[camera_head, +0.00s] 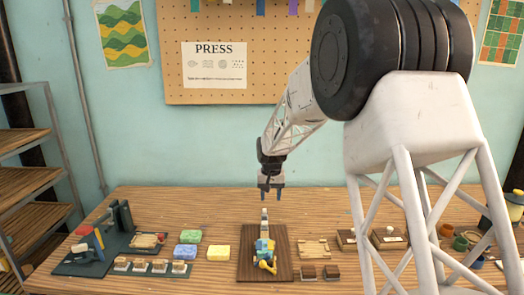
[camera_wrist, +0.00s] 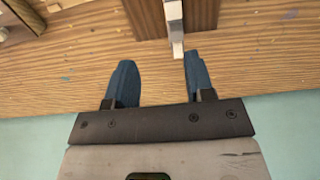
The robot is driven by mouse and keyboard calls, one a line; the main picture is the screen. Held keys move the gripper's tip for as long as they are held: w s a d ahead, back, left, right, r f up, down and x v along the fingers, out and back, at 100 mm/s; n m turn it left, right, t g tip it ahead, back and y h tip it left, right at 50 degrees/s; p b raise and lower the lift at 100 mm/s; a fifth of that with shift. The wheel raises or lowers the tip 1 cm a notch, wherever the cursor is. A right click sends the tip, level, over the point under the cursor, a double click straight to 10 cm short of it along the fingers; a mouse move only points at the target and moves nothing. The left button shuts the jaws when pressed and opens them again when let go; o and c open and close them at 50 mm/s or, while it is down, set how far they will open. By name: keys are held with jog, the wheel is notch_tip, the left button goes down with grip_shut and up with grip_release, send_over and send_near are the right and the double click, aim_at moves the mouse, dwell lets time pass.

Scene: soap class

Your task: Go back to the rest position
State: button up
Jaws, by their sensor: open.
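My gripper (camera_head: 270,191) hangs above the back part of the wooden table (camera_head: 150,203), fingers pointing down. In the wrist view my gripper (camera_wrist: 155,82) shows two blue fingers spread apart with nothing between them. A light grey upright piece (camera_head: 264,216) stands at the back of a dark brown board (camera_head: 280,243), just below the fingers and apart from them. In the wrist view the upright piece (camera_wrist: 175,28) reaches down near the right finger. A soap-like block with blue, yellow and other colours (camera_head: 264,247) sits on the board, with a yellow piece (camera_head: 268,266) in front.
Green (camera_head: 190,237), blue (camera_head: 186,251) and yellow (camera_head: 218,253) blocks lie left of the board. A dark press-like stand (camera_head: 122,217) and a row of stamps (camera_head: 150,266) are further left. A wooden tray (camera_head: 314,248) lies right. Air around the gripper is clear.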

jog(key=s+d+r, duration=0.3)
jog(key=s+r, duration=0.2)
jog(key=s, duration=0.4)
jog(key=s+d+r+t, duration=0.1)
jog(key=s+d+r, duration=0.3)
jog(key=s, duration=0.5)
jog(key=s+d+r, duration=0.3)
jog(key=s+r, duration=0.2)
jog(key=s, duration=0.4)
jog(key=s+d+f, duration=0.1)
jog(key=s+d, duration=0.1)
jog(key=s, duration=1.1)
jog(key=s+d+f+t, duration=0.1)
jog(key=s+d+f, duration=0.1)
jog(key=s, duration=1.1)
jog(key=shift+s+d+f, duration=0.2)
jog(key=shift+s+d, duration=0.15)
jog(key=shift+d, duration=0.25)
